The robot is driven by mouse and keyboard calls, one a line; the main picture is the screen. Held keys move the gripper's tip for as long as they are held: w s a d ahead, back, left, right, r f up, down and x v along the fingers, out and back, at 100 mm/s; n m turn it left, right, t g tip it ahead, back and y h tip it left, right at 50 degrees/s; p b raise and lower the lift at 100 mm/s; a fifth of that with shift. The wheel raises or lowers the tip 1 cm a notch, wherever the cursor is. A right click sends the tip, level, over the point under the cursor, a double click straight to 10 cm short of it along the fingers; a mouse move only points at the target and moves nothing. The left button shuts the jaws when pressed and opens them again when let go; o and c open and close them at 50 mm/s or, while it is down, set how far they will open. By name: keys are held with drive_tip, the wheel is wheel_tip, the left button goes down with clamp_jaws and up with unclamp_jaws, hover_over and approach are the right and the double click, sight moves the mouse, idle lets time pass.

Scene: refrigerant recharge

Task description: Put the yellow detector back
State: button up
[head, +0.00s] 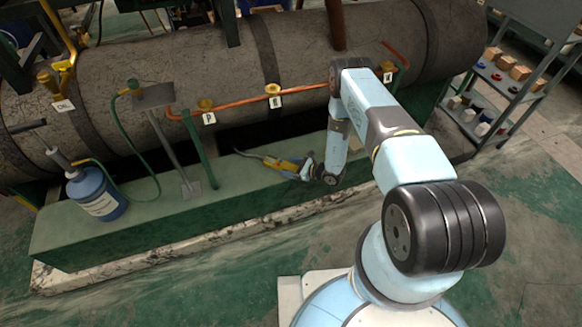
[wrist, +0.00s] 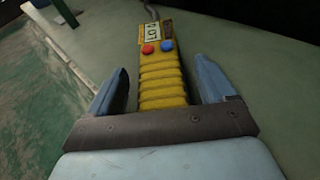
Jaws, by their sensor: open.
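The yellow detector (head: 282,164) lies on the green bench top below the large tank, with its thin dark probe pointing left. In the wrist view the detector (wrist: 161,80) shows its ribbed yellow grip, a red and a blue button and a small display. My gripper (wrist: 160,90) is open, with one blue finger on each side of the ribbed grip and a visible gap on both sides. In the head view my gripper (head: 307,172) is at the detector's right end; its fingers are too small there to make out clearly.
The green bench (head: 150,225) carries a blue bottle (head: 96,194) with a hose at the left. A metal stand (head: 172,150) rises left of the detector. The tank (head: 300,50) with a copper pipe (head: 240,104) is behind. A shelf rack (head: 505,85) stands at the right.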

drive_tip(key=v, duration=1.2)
drive_tip(key=shift+s, duration=0.1)
idle(0.9)
